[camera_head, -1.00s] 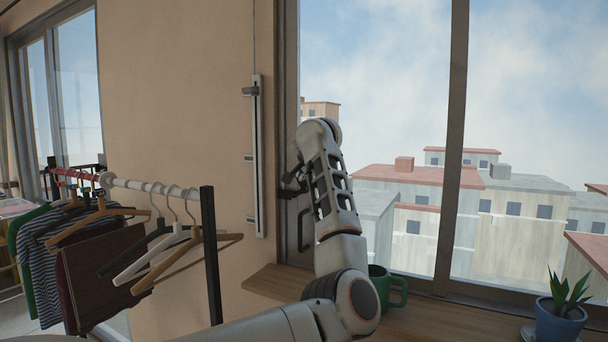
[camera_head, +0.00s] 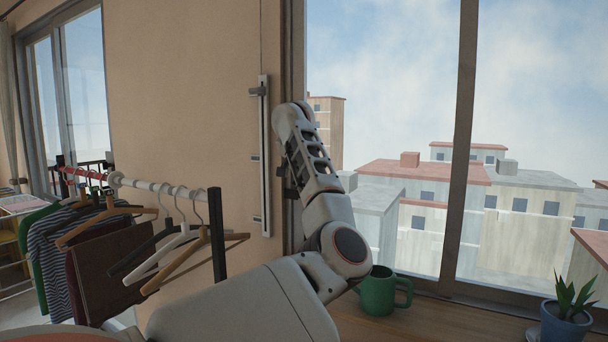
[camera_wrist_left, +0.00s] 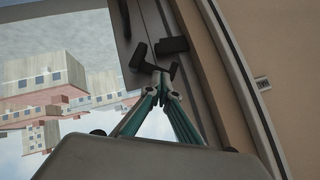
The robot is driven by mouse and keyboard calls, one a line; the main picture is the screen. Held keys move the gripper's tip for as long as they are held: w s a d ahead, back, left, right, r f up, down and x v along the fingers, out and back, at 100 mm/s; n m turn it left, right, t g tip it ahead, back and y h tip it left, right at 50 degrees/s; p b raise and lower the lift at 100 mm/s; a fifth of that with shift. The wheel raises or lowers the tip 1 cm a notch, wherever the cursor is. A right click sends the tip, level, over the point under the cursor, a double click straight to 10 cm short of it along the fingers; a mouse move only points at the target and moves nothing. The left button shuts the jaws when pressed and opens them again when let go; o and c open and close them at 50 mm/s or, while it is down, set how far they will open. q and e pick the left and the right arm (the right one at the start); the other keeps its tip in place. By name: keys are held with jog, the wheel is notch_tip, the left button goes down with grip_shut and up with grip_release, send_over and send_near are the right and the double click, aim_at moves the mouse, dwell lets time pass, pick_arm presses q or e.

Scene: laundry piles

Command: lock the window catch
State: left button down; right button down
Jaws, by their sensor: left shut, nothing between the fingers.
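The window frame (camera_head: 297,45) stands at the middle of the head view. My left gripper (camera_wrist_left: 162,72) is shut and empty in the left wrist view, its fingertips at dark blocky pieces on the frame. One dark block (camera_wrist_left: 173,45) lies just beyond the tips, and another (camera_wrist_left: 138,57) is beside them; they look like the catch. I cannot tell whether the tips touch them or whether the catch is locked. In the head view my left wrist hides most of the gripper and the catch area. My right gripper is not in view.
A blue plant pot (camera_head: 566,322) is at the right. A clothes rail (camera_head: 150,185) with hangers is at the left. A vertical wall bar (camera_head: 265,150) runs beside the window.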

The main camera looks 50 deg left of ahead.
pick_arm(q)
jog(key=shift+s+a+f+h, duration=0.15)
jog(key=shift+a+f+h, duration=0.05)
jog(key=shift+a+h, duration=0.15)
jog(key=shift+s+a+f, duration=0.1)
jog(key=shift+a+f, duration=0.2)
jog(key=shift+a, duration=0.1)
dwell(0.6)
jog(key=shift+r, duration=0.15)
jog(key=shift+r+p, duration=0.4)
jog(key=shift+r, duration=0.3)
